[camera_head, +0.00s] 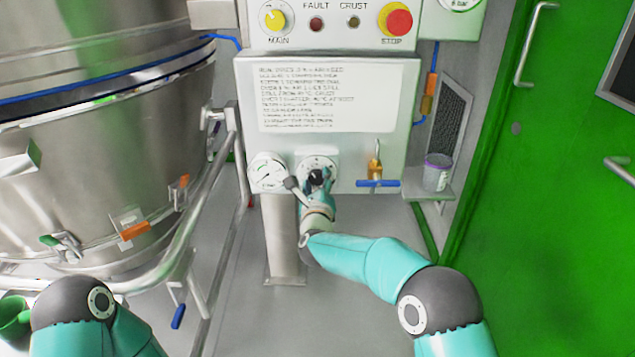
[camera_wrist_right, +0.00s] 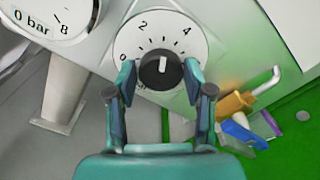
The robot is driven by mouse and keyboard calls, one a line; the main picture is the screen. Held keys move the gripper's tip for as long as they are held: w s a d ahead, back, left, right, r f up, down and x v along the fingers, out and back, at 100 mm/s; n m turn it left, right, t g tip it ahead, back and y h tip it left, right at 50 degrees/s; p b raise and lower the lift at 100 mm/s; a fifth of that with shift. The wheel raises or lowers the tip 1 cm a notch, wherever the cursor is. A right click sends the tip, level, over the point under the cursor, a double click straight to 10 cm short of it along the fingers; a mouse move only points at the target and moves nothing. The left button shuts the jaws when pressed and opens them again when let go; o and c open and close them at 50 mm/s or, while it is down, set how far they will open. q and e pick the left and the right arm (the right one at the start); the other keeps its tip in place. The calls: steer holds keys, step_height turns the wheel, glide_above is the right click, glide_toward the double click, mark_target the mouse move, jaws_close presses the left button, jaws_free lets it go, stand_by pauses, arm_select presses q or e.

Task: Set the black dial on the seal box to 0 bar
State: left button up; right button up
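The black dial (camera_head: 317,177) is on a white round scale plate at the lower front of the seal box (camera_head: 228,100). In the right wrist view the dial (camera_wrist_right: 160,70) has a white mark pointing up, between the 2 and the 4 of the scale (camera_wrist_right: 143,36); the 0 is at lower left. My right gripper (camera_head: 312,188) is at the dial. In its wrist view the gripper (camera_wrist_right: 160,80) is open, with one finger on each side of the dial; a gap shows at the left finger, and contact at the right is unclear. My left gripper is out of view.
A pressure gauge (camera_head: 268,172) is left of the dial. A brass valve with a blue handle (camera_head: 378,183) is to its right. A lidded jar (camera_head: 437,174) stands on a side shelf. A steel vessel (camera_head: 110,130) with a rail fills the left; a green door (camera_head: 550,190) the right.

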steer(key=c, duration=0.6)
steer(key=shift+c, duration=0.2)
